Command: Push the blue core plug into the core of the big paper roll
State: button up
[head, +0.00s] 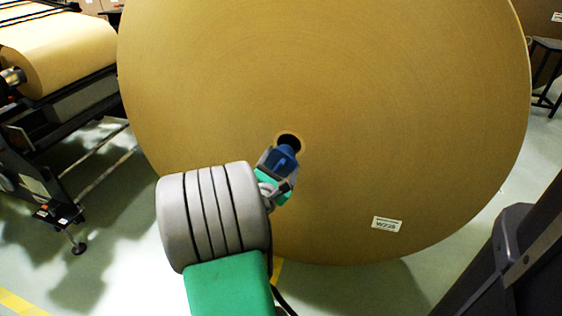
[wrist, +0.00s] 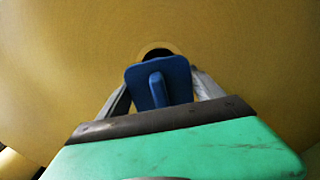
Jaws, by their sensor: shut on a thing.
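The big paper roll (head: 400,110) stands with its round brown end face towards me and fills most of the head view; it also fills the back of the wrist view (wrist: 60,70). Its dark core hole (head: 290,139) is near the middle of that face. My gripper (head: 283,165) is shut on the blue core plug (head: 285,153), just in front of and slightly below the hole. In the wrist view the plug's flat plate and raised grip (wrist: 158,88) sit between the fingers, and the hole's dark upper edge (wrist: 158,52) shows above it. I cannot tell whether the plug's tip is inside the hole.
A white label (head: 387,224) is on the lower right of the roll's face. A machine carrying a smaller brown roll (head: 60,55) stands at the left. A dark stool (head: 546,70) is at the far right. Pale floor (head: 110,260) is open at the lower left.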

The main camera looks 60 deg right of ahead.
aim_at(287, 149)
jog(key=shift+d, duration=0.1)
jog(key=shift+w+d+p, duration=0.15)
jog(key=shift+d+p, duration=0.45)
jog(key=shift+d, duration=0.3)
jog(key=shift+w+d+p, duration=0.15)
jog(key=shift+d+p, duration=0.45)
jog(key=shift+d, duration=0.4)
jog(key=shift+d+r, duration=0.1)
jog(key=shift+d, duration=0.05)
jog(key=shift+w+d+p, duration=0.15)
jog(key=shift+d+p, duration=0.5)
jog(key=shift+d, duration=0.15)
jog(key=shift+d, duration=0.15)
